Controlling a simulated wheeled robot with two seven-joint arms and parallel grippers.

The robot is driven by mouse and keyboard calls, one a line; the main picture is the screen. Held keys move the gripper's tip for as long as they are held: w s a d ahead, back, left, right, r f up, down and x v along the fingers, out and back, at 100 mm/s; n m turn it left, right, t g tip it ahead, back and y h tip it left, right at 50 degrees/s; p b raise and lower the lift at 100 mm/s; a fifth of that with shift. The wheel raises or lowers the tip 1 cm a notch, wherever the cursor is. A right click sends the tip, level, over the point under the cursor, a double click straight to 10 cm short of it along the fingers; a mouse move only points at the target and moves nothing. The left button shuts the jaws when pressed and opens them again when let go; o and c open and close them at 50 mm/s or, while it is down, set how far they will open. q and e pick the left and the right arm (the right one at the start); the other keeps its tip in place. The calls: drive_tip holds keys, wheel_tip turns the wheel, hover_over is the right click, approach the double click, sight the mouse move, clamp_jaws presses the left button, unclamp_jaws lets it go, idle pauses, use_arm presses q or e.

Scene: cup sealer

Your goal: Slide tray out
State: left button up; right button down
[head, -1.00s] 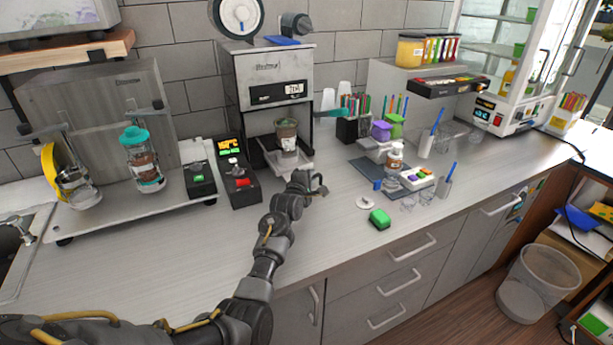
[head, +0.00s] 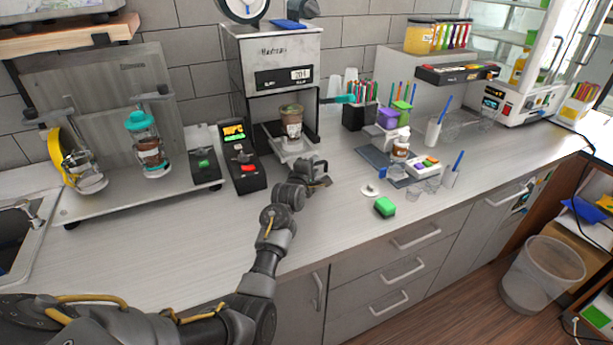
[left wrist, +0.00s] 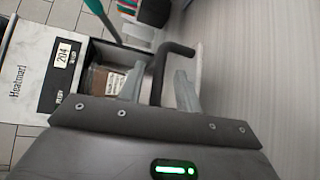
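The cup sealer (head: 272,62) stands against the wall in the head view, its display reading 204. Its pale tray (head: 287,153) sits at the lower opening, with a filled brown cup (head: 291,122) upright on it. My left gripper (head: 323,172) is just in front and to the right of the tray. In the left wrist view, the sealer's front (left wrist: 48,70) is at the left, and a dark curved handle (left wrist: 158,68) runs between my two spread fingers. The fingers look open around it, but contact is unclear. My right gripper is out of view.
A black control box (head: 243,170) stands left of the sealer. Cups and straw holders crowd farther right. The counter before the sealer is mostly clear.

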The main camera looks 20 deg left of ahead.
use_arm(q)
drive_tip(key=s+r+b, duration=0.1)
drive_tip(key=s, duration=0.7)
drive_tip(key=shift+s+d+r+b, duration=0.15)
drive_tip(key=shift+s+d+b, duration=0.1)
drive_tip(key=shift+s+b, duration=0.1)
drive_tip(key=shift+r, duration=0.1)
